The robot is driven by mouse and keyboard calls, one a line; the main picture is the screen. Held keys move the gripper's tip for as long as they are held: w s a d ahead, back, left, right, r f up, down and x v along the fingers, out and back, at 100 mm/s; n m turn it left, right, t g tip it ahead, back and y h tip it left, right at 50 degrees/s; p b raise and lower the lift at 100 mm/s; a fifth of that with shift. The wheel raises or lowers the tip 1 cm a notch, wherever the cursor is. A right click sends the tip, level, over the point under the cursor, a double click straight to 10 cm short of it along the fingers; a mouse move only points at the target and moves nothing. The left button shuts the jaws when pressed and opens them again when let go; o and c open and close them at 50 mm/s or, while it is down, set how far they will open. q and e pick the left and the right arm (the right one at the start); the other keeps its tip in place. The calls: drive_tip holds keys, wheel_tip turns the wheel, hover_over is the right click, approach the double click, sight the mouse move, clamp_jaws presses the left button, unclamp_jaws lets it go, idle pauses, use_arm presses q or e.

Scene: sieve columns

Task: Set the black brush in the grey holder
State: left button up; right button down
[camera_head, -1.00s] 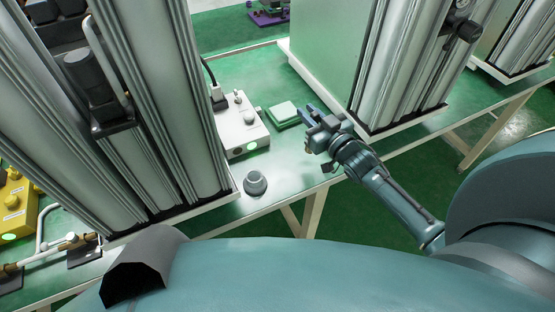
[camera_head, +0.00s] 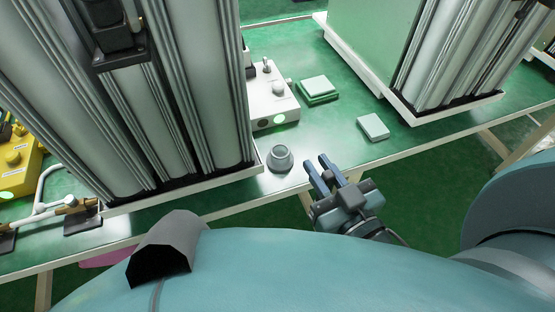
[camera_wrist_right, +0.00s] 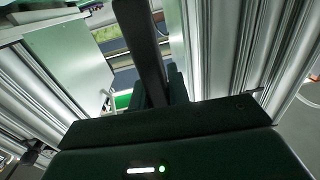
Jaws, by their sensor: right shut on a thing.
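The grey holder (camera_head: 280,158), a small round cup with an open top, stands upright near the table's front edge in the head view. My right gripper (camera_head: 317,162) is just right of it, apart from it, with its blue fingers pointing up-left. In the right wrist view a long dark bar, which I take for the black brush (camera_wrist_right: 142,45), stands between the fingers, and the gripper is shut on it. In the head view I cannot make out the brush. My left gripper is not in view.
A white device (camera_head: 272,100) with knobs and a lit green button stands behind the holder. A pale flat block (camera_head: 373,127) lies farther right. Tall metal sieve columns (camera_head: 150,110) stand close on the left.

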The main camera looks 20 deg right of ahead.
drive_tip(key=shift+w+a+f+p, duration=0.25)
drive_tip(key=shift+w+a+f, duration=0.25)
drive_tip(key=shift+w, duration=2.45)
drive_tip(key=shift+w+a+f+p, duration=0.25)
drive_tip(key=shift+w+f, duration=0.5)
drive_tip(key=shift+w, duration=2.2)
drive_tip(key=shift+w+a+f+p, duration=0.2)
drive_tip(key=shift+w+a+f, duration=0.3)
drive_tip(key=shift+w, duration=2.45)
drive_tip(key=shift+d+f, duration=0.1)
drive_tip(key=shift+f, duration=0.15)
drive_tip(key=c, duration=1.3)
unclamp_jaws()
drive_tip(key=shift+c, duration=0.2)
